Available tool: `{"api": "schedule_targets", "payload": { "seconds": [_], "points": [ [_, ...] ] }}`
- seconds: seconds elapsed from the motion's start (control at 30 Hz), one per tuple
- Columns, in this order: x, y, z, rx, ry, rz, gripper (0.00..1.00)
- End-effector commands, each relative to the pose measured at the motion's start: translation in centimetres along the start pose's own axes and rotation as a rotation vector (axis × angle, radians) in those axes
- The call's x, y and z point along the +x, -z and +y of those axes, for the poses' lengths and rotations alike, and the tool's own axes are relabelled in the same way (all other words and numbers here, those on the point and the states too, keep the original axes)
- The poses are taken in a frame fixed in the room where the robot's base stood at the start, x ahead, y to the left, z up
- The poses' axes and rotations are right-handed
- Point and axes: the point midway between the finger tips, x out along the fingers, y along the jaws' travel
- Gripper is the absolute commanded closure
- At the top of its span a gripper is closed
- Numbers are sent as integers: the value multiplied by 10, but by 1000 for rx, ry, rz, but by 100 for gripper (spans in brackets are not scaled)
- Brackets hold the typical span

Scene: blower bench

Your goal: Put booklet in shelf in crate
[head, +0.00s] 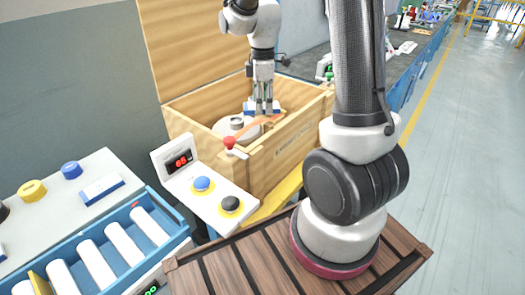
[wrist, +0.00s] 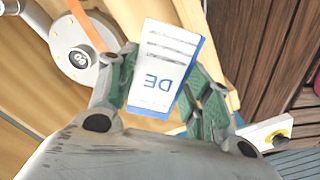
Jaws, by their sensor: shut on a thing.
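The wooden crate (head: 278,158) stands open with its lid raised at the back. My gripper (head: 263,107) is inside or just above the crate opening, pointing down. In the wrist view my gripper (wrist: 160,88) is shut on the booklet (wrist: 163,65), a white card with blue edges, grey lines and the letters DE. Green finger pads lie on both sides of it. Only small blue and white parts of the booklet show beside the fingers in the head view. I cannot make out a separate shelf inside the crate.
A round white device (head: 228,127) with a dial and an orange strip (head: 262,122) lie in the crate beside my gripper. A control box (head: 190,172) with buttons stands before the crate. A blue bin (head: 178,243) holds white cylinders.

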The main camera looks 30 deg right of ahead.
Motion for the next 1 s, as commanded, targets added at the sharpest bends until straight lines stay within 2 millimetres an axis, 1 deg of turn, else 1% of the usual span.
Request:
{"api": "schedule_targets", "payload": {
  "seconds": [0.3,0.4,0.5,0.67,0.9,1.0],
  "points": [
    [88,-1,-3,-4,9,-4,75],
    [111,-1,-2,-4,6,-3,75],
    [125,-1,-1,-3,5,-2,75],
    [136,0,-1,-3,3,-1,75],
    [169,-1,-1,-3,5,-2,75],
    [172,0,-1,-3,2,-1,75]
  ]
}}
